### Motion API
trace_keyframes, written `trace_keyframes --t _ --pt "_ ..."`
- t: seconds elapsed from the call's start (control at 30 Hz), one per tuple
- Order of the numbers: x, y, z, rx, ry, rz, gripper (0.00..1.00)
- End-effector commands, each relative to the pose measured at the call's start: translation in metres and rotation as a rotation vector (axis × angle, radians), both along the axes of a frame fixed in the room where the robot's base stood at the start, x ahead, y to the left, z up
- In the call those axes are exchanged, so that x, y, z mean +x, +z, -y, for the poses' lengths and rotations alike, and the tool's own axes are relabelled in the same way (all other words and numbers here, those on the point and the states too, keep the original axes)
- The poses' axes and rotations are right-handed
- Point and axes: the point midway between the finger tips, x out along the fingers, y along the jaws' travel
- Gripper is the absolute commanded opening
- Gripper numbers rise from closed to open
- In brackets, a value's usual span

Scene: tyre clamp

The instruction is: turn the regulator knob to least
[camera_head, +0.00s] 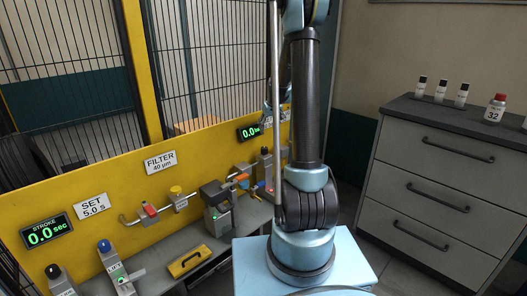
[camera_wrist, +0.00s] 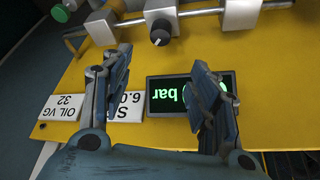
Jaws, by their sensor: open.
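The regulator knob (camera_wrist: 160,34), which I take to be the small black knob with a pale mark, sits on a grey block on the pipe run at the top middle of the wrist view. My gripper (camera_wrist: 161,62) is open and empty. Its two fingers stand apart, one left and one right of the knob's line, with the knob beyond the tips and not touched. A display reading "bar" (camera_wrist: 170,97), upside down, is partly covered by the right finger. In the head view my arm hides the knob and most of my gripper.
The yellow panel (camera_head: 115,185) carries pipes, valves and labels. An "OIL VG 32" label (camera_wrist: 60,108) is left of the fingers. A grey drawer cabinet (camera_head: 435,165) with small bottles stands at right. A wire fence rises behind the panel.

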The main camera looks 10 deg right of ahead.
Motion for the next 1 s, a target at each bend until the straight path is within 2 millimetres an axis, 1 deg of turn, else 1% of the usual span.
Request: trace_keyframes --t 0.17,1.0 --pt "0.006 -0.014 -0.001 0.0 0.0 0.0 0.55" --pt "0.047 -0.115 -0.009 -0.001 0.0 0.0 0.55"
